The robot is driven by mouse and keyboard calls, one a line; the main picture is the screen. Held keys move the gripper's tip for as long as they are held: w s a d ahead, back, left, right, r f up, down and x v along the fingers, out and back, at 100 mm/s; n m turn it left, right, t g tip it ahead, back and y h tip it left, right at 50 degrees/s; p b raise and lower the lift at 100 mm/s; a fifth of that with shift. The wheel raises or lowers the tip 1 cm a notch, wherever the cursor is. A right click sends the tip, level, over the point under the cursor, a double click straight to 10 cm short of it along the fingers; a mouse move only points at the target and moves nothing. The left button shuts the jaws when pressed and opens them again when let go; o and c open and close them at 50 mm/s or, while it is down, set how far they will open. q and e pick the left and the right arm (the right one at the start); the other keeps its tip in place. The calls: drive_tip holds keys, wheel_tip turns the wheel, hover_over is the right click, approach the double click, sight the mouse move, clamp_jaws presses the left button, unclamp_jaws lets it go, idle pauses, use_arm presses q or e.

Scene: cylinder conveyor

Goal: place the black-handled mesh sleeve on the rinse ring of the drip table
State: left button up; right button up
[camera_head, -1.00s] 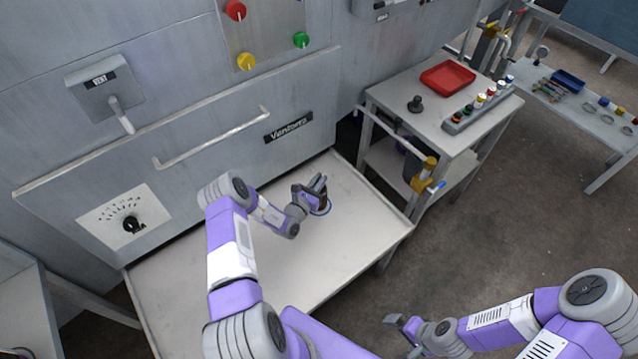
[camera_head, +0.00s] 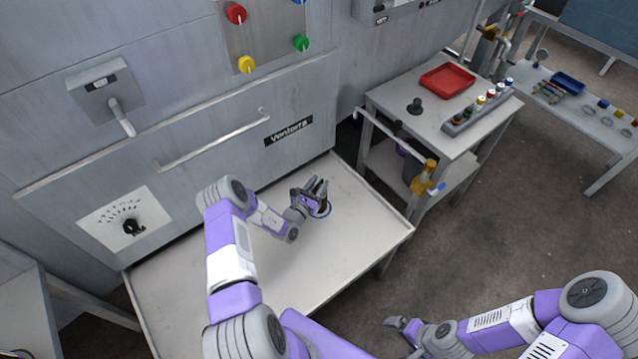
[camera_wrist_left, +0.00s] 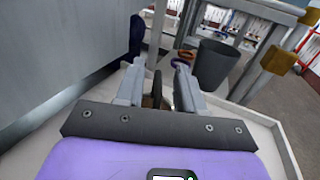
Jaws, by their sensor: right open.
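The drip table (camera_head: 365,215) is the pale table in front of the grey cabinet. A blue ring (camera_head: 329,211) lies on it, which I take for the rinse ring. A small dark brown piece (camera_head: 321,206), apparently the mesh sleeve, stands at this ring, partly hidden by my left gripper (camera_head: 318,184). The left fingers are apart just above it. In the left wrist view a brownish dark part (camera_wrist_left: 152,97) shows between the spread fingers, with a gap on its right. Whether it sits fully in the ring is hidden. My right gripper (camera_head: 393,322) is open and empty over the floor.
A side cart (camera_head: 397,97) at the right carries a red tray (camera_head: 447,79), a black knob-like piece (camera_head: 415,105) and a rack of coloured-top cylinders (camera_head: 478,107). The drip table's front is clear.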

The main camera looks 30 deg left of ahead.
use_arm(q)
drive_tip(key=s+p, duration=0.2)
drive_tip(key=s, duration=0.9)
drive_tip(key=s+d+m+g+h, duration=0.2)
drive_tip(key=d+m+g+h, duration=0.4)
drive_tip(key=d+h, duration=0.65)
drive_tip(key=s+d+m+g+h, duration=0.1)
drive_tip(key=s+d+m+g, duration=0.7)
drive_tip(key=d, duration=0.5)
drive_tip(key=s+a+f+m+g+y, duration=0.1)
drive_tip(key=s+f+m+g+y, duration=0.2)
drive_tip(key=s+m+g+y, duration=0.8)
drive_tip(key=m+t, duration=0.2)
drive_tip(key=w+r+m+t+h, duration=0.1)
drive_tip(key=m+t, duration=0.2)
drive_tip(key=w+m+t, duration=0.1)
drive_tip(key=m+t, duration=0.1)
drive_tip(key=m, duration=0.1)
drive_tip(key=shift+d+r+t+h, duration=0.25)
drive_tip(key=shift+r+t+h, duration=0.05)
drive_tip(key=shift+r+h, duration=0.05)
